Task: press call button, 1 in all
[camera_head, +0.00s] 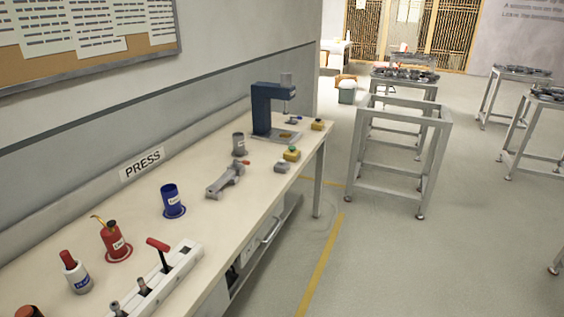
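Two small yellow boxes with button tops stand on the long bench near its far end. The nearer box (291,155) has a green button on top. The farther box (318,125) stands by the bench's far right corner, and its top is too small to tell clearly. I cannot tell which of them is the call button. Neither of my grippers shows in this view.
The bench (222,222) runs along the left wall. It carries a blue press (267,110), a grey clamp (226,180), a blue cup (172,200), a red can (114,240) and a lever block (170,280). Open floor (400,260) lies right; an empty frame (398,150) stands beyond.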

